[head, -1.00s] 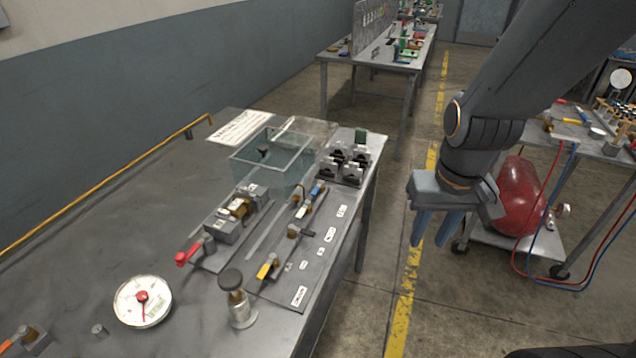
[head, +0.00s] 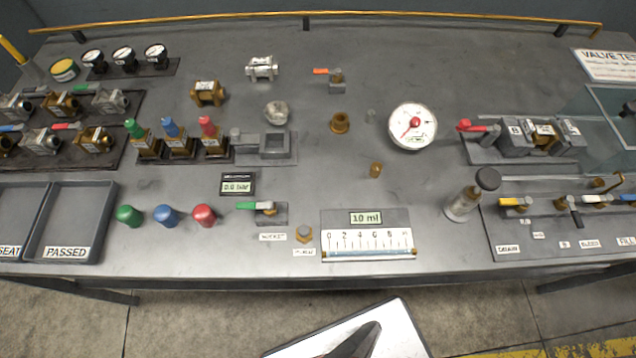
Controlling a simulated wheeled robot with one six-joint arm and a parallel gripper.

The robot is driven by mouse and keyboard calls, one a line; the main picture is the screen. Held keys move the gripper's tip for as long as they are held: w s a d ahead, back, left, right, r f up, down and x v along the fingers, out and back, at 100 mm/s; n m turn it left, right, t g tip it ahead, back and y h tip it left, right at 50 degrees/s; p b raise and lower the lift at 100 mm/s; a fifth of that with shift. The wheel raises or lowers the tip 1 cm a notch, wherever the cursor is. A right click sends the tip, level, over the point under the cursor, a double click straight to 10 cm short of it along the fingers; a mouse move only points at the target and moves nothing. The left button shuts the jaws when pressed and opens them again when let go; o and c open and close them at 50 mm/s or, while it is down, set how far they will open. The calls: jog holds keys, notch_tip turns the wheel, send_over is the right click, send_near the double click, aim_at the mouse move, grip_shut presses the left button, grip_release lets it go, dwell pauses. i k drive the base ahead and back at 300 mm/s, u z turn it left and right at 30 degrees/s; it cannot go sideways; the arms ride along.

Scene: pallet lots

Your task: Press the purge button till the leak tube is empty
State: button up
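The purge button (head: 304,233) is a small grey-topped brass button near the front edge of the bench. A small label that seems to read PURGE lies just in front of it. The leak tube (head: 367,254) lies level along the bottom of a white scale plate (head: 368,240), just right of the button. A green display (head: 365,218) above the scale reads 10 ml.
A green-handled valve (head: 265,210) stands just left and behind the button. Green, blue and red knobs (head: 166,215) are further left, beside the PASSED tray (head: 70,225).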

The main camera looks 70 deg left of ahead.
aim_at(303, 231)
jog(key=u, duration=2.5)
jog(key=k, duration=0.7)
jog(key=u, duration=0.4)
jog(key=i, duration=0.5)
